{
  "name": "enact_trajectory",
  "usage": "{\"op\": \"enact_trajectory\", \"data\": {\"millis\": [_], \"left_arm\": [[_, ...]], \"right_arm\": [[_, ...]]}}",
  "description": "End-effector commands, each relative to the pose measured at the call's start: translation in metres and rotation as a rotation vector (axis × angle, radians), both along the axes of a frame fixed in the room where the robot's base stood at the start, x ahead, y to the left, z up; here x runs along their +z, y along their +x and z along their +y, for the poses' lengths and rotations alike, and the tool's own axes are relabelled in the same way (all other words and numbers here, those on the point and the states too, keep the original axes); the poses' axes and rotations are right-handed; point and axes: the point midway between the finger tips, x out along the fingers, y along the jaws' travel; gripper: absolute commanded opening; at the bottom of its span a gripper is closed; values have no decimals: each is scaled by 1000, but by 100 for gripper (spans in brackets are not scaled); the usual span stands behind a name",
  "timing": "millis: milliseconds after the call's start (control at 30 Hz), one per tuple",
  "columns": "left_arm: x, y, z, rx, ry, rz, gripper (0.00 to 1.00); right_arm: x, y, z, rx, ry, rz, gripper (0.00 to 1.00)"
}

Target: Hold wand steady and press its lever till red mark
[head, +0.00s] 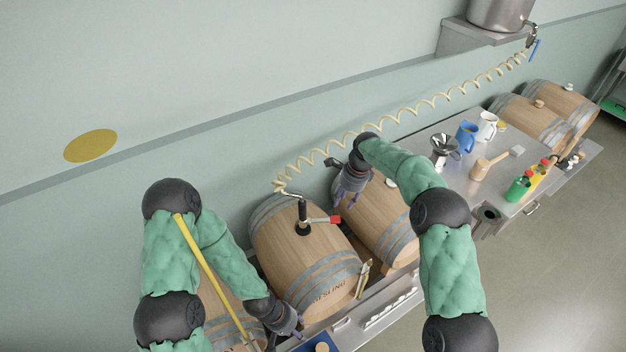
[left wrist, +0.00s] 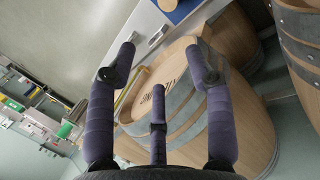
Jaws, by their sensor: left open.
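The wand (head: 303,214) is a black upright piece standing in the top of the front barrel (head: 285,250). Its lever (head: 333,219) has a red end and sticks out to the right. A coiled cream hose (head: 420,110) runs from the wand up to the steel vat. My right gripper (head: 345,201) is above the second barrel, right of the wand and apart from it; its jaw state is unclear. My left gripper (head: 297,333) is low, beside the front barrel's lower end. In the left wrist view, my left gripper (left wrist: 160,70) is open and empty, facing the barrel head.
A steel vat (head: 500,12) stands on a wall shelf at upper right. The steel counter holds a blue jug (head: 466,136), a white jug (head: 487,126), a wooden mallet (head: 488,165) and green bottles (head: 519,187). More barrels (head: 560,105) lie at far right.

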Motion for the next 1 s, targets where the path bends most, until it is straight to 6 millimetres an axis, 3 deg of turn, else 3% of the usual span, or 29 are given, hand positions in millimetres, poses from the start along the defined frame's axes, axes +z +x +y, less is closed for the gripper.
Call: {"op": "enact_trajectory", "data": {"millis": [33, 267, 567, 767, 1000], "left_arm": [[1, 17, -5, 13, -1, 0, 53], [13, 85, -24, 92, 18, 48, 53], [51, 168, -43, 232, 116, 84, 53], [92, 220, -52, 365, 207, 69, 53], [158, 275, -54, 599, 322, 15, 53]], "right_arm": [[0, 0, 0, 0, 0, 0, 39], [0, 0, 0, 1, 0, 0, 39], [0, 0, 0, 1, 1, -1, 39], [0, 0, 0, 1, 1, -1, 39], [0, 0, 0, 1, 1, -1, 39]]}}
